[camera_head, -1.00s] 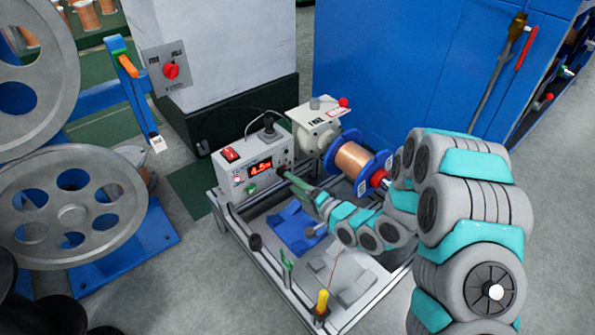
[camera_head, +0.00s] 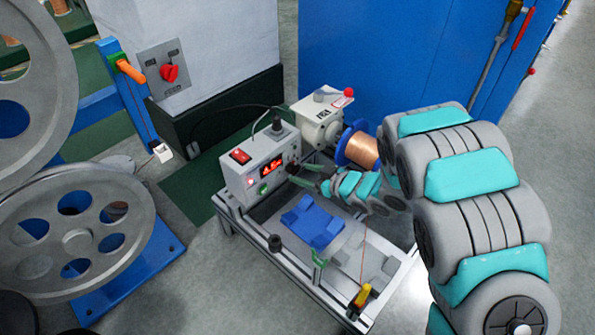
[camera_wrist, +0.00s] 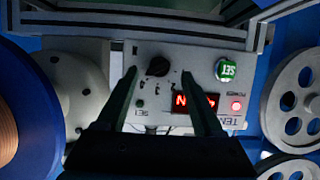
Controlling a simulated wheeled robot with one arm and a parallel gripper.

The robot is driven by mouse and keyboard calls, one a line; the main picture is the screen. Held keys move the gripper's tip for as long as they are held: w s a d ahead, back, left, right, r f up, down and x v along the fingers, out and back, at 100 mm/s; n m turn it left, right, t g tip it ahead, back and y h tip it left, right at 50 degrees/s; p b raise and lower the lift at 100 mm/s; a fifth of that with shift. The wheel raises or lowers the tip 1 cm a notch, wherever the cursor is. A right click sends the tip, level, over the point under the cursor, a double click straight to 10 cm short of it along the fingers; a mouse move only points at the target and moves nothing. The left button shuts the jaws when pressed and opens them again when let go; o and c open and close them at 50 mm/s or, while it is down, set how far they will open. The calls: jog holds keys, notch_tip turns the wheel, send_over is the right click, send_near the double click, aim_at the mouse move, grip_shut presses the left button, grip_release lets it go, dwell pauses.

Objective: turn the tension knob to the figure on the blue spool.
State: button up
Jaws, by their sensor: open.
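The tension box (camera_head: 262,165) has a red lit display (camera_head: 271,169) whose figure I cannot read surely. The black tension knob (camera_wrist: 157,66) shows on the panel in the wrist view, between my two fingertips in the picture. My gripper (camera_wrist: 158,74) is open and points at the panel; I cannot tell whether its fingers touch the knob. One finger covers part of the display (camera_wrist: 190,101) there. The blue spool (camera_head: 344,146) with copper wire stands right of the box, partly behind my arm. It also shows at the wrist view's left edge (camera_wrist: 38,105). I see no readable figure on it.
Large grey pulleys (camera_head: 128,215) stand at left. A blue cabinet (camera_head: 400,60) is behind.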

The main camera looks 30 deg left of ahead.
aim_at(297, 171)
jog(key=shift+x, duration=1.8)
jog(key=shift+r, duration=0.1)
grip_shut()
